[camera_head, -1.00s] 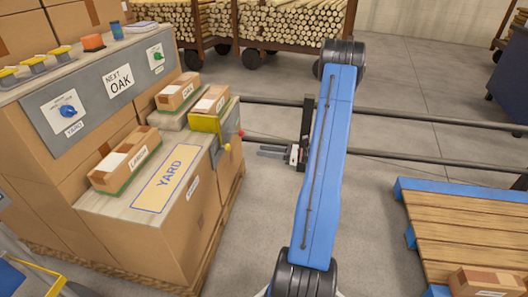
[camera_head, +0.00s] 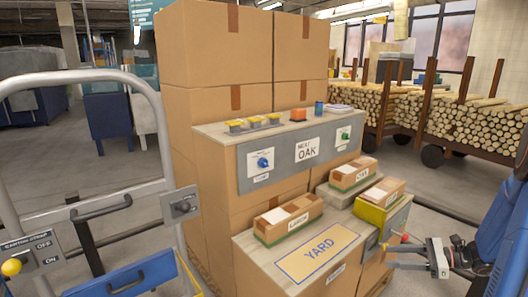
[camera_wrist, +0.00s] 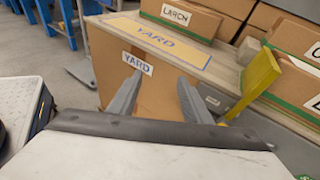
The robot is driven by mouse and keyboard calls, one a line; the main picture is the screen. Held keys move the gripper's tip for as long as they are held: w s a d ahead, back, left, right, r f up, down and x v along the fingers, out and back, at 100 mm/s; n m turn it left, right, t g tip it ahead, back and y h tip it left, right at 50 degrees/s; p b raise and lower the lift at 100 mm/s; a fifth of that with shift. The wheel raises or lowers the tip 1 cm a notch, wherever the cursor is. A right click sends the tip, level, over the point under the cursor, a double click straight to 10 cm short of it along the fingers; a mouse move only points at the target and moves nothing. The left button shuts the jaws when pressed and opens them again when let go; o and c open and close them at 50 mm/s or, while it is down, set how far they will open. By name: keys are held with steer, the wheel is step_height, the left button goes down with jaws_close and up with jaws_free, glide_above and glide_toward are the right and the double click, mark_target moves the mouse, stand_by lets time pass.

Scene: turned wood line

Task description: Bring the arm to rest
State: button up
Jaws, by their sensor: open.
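My gripper (camera_head: 389,256) is at the lower right of the head view, at the right side of the cardboard-fronted YARD stand (camera_head: 318,254). Its two fingers are apart and nothing shows between them. In the wrist view my gripper (camera_wrist: 160,78) points at the YARD stand's cardboard front (camera_wrist: 150,95), with a gap between the fingers. My blue arm (camera_head: 495,225) runs along the right edge of the head view and is mostly cut off there.
Labelled boxes, LARCH (camera_head: 288,219) among them, sit around the YARD stand. A grey control panel (camera_head: 300,155) reads NEXT OAK. A log cart (camera_head: 470,125) stands at the back right. A grey tubular frame (camera_head: 150,90) is at left.

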steer(key=s+a+r+n+g+h, duration=0.3)
steer(key=s+a+r+n, duration=0.1)
steer(key=s+a+n, duration=0.3)
steer(key=s+a+r+n+g+h, duration=0.3)
steer(key=s+a+r+n, duration=0.1)
steer(key=s+a, duration=0.4)
steer(key=s+r+n+t+h, duration=0.4)
steer(key=s+r+n+h, duration=0.2)
steer(key=s+n, duration=0.5)
steer(key=shift+s+a+h, duration=0.45)
steer(key=shift+s+h, duration=0.15)
steer(key=shift+s, duration=0.05)
stand_by(2.2)
